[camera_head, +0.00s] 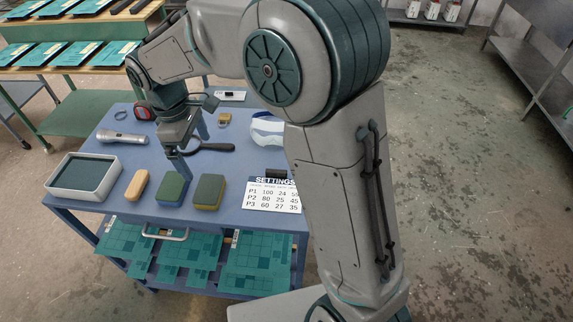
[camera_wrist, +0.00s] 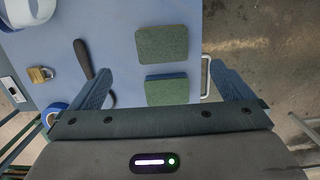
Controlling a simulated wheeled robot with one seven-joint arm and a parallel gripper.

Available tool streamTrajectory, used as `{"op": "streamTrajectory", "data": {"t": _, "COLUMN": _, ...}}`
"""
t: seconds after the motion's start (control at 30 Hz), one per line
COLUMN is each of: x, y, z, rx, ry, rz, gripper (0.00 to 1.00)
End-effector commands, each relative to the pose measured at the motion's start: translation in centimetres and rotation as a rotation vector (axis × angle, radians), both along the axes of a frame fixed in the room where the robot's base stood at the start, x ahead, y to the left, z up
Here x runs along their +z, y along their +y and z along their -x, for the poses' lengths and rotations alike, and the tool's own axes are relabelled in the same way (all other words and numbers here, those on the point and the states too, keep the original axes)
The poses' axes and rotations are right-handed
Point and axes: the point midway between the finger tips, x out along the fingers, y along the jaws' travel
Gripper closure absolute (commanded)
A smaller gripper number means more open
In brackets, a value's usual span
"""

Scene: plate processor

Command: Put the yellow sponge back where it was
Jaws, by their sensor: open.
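Two sponges with dark green tops lie side by side on the blue cart top. The right one (camera_head: 208,192) shows a yellowish side, and the left one (camera_head: 172,190) shows a bluish side. In the wrist view the yellowish-sided sponge (camera_wrist: 162,44) is the upper pad, beyond my fingertips. The bluish-sided sponge (camera_wrist: 167,88) is the lower pad, partly hidden by my gripper body. My gripper (camera_head: 188,145) is open and empty above the cart, behind the sponges in the head view. Its spread fingers (camera_wrist: 164,82) also show in the wrist view.
A grey tray (camera_head: 112,182) and a tan block (camera_head: 138,186) lie left of the sponges, with a settings sheet (camera_head: 274,197) to their right.

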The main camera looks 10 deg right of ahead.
Motion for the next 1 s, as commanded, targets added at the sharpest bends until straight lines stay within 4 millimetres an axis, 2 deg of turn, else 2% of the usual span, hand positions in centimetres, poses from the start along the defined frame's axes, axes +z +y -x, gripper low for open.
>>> {"op": "streamTrajectory", "data": {"t": 0.13, "x": 1.6, "y": -3.5, "z": 0.9, "rx": -0.127, "ry": -0.047, "rz": -0.009, "gripper": 0.00}}
{"op": "streamTrajectory", "data": {"t": 0.27, "x": 3.2, "y": -8.3, "z": 3.0, "rx": -0.322, "ry": -0.108, "rz": -0.028, "gripper": 0.00}}
{"op": "streamTrajectory", "data": {"t": 0.4, "x": 4.2, "y": -13.2, "z": 5.9, "rx": -0.550, "ry": -0.174, "rz": -0.062, "gripper": 0.00}}
{"op": "streamTrajectory", "data": {"t": 0.6, "x": 4.3, "y": -18.9, "z": 11.0, "rx": -0.872, "ry": -0.255, "rz": -0.132, "gripper": 0.00}}
{"op": "streamTrajectory", "data": {"t": 0.8, "x": 3.4, "y": -21.9, "z": 15.1, "rx": -1.114, "ry": -0.308, "rz": -0.201, "gripper": 0.00}}
{"op": "streamTrajectory", "data": {"t": 1.0, "x": 2.8, "y": -22.8, "z": 16.6, "rx": -1.206, "ry": -0.326, "rz": -0.232, "gripper": 0.00}}
